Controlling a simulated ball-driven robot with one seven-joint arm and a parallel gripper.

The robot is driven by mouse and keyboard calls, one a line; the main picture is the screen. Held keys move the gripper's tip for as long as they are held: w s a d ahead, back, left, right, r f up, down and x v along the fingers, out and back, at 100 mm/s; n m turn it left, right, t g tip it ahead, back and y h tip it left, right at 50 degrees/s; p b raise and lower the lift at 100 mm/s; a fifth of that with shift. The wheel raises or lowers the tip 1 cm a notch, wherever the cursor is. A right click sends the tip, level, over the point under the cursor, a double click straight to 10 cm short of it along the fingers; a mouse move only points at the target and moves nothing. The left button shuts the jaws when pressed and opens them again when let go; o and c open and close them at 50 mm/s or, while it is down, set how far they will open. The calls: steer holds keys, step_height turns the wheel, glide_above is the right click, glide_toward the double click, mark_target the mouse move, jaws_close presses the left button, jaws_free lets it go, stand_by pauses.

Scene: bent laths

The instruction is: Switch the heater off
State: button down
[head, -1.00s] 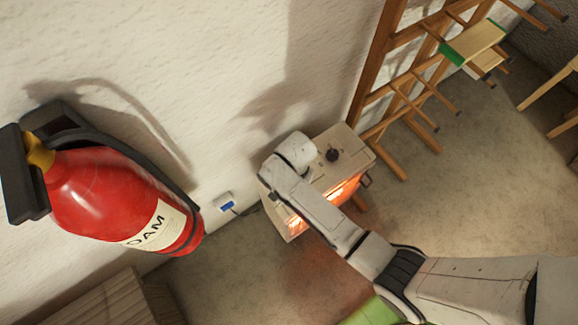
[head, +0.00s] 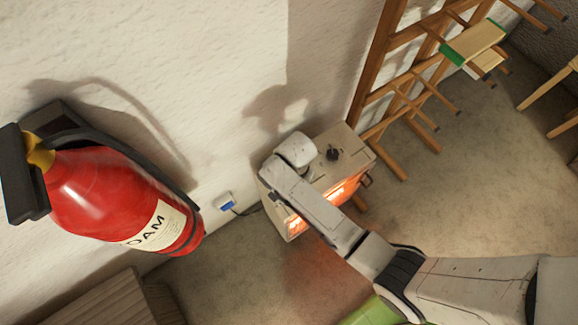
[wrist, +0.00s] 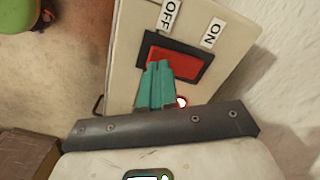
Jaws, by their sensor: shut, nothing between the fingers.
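The heater (head: 350,146) stands on the floor by the wall, with its front glowing orange in the head view. In the wrist view, its pale top panel (wrist: 126,72) carries a red rocker switch (wrist: 190,67) in a dark frame. An OFF label (wrist: 168,15) and an ON label (wrist: 213,33) sit beyond it. A small lit lamp (wrist: 182,102) shows beside my fingers. My gripper (wrist: 158,66) has its teal fingers shut and empty, with the tips over the OFF-side part of the switch. Contact and the rocker's tilt cannot be told. The head view hides the fingers behind my arm.
A dark knob (head: 332,154) rises from the heater's top. A blue-and-white wall plug (head: 225,202) is left of it. A red foam extinguisher (head: 95,195) hangs at the left. A wooden rack (head: 400,85) stands at the right; the floor before it is clear.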

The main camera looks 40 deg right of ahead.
steer(key=shift+f+b, duration=0.6)
steer(key=shift+f, duration=0.35)
stand_by(0.5)
steer(key=shift+r, duration=0.1)
step_height(320, 180, up, 7)
steer(key=p, duration=0.7)
steer(key=shift+p, duration=0.35)
stand_by(0.3)
